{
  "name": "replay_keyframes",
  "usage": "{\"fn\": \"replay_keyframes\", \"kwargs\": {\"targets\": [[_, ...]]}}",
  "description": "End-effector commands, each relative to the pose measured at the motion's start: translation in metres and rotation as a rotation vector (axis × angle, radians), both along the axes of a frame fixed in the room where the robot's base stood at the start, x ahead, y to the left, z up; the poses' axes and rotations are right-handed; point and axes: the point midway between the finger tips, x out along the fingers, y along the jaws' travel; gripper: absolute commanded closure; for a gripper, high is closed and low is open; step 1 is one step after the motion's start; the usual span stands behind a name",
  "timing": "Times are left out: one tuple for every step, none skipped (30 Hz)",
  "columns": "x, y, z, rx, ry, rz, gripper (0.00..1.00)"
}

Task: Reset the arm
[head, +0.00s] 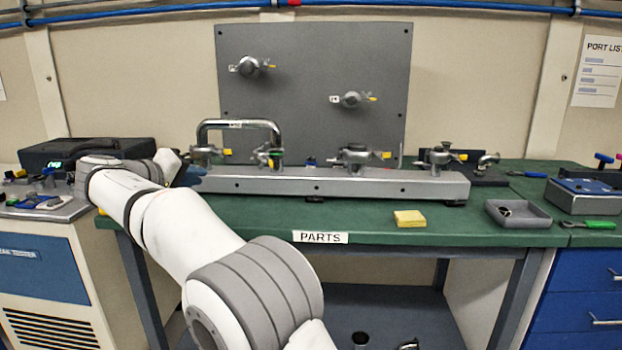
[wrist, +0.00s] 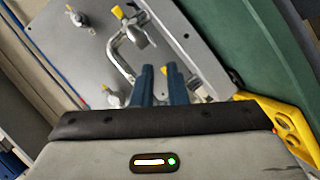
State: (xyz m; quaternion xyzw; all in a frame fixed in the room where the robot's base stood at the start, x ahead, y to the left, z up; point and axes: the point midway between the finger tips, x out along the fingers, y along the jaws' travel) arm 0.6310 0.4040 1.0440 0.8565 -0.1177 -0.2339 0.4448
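My arm reaches from the bottom of the head view to the left end of the green bench. My gripper (head: 188,177) is partly hidden there behind my own wrist, close to the left end of the grey rail (head: 330,183). In the wrist view, its two blue fingers (wrist: 161,72) stand apart with a gap between them. I see nothing held in the gap. A bent metal pipe (wrist: 117,52) and yellow-tagged fittings show beyond the fingertips. In the head view, the bent pipe (head: 240,124) stands on the rail, to the right of my gripper.
A grey panel (head: 310,90) with two ports is on the wall. The rail carries several clamped fittings. A black case (head: 85,152) is at left. A yellow pad (head: 409,218), a grey tray (head: 518,214) and a blue-topped box (head: 585,188) are on the bench (head: 460,228).

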Motion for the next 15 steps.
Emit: {"fn": "replay_keyframes", "kwargs": {"targets": [[0.001,-0.012,0.007,0.002,0.024,-0.006,0.87],[0.002,-0.019,0.008,0.005,0.04,-0.011,0.87],[0.003,-0.029,0.009,0.007,0.061,-0.016,0.87],[0.003,-0.037,0.01,0.012,0.077,-0.019,0.87],[0.004,-0.046,0.011,0.014,0.094,-0.025,0.87],[0.004,-0.058,0.012,0.019,0.119,-0.031,0.87],[0.004,-0.068,0.013,0.022,0.138,-0.038,0.87],[0.004,-0.078,0.014,0.029,0.157,-0.044,0.87],[0.003,-0.092,0.016,0.038,0.184,-0.051,0.87],[0.002,-0.103,0.016,0.043,0.206,-0.058,0.87],[0.0,-0.115,0.018,0.051,0.229,-0.066,0.87],[-0.003,-0.133,0.02,0.065,0.262,-0.076,0.87],[-0.006,-0.148,0.021,0.075,0.289,-0.086,0.87],[-0.011,-0.163,0.023,0.09,0.318,-0.096,0.87],[-0.019,-0.186,0.024,0.112,0.36,-0.11,0.87]]}}
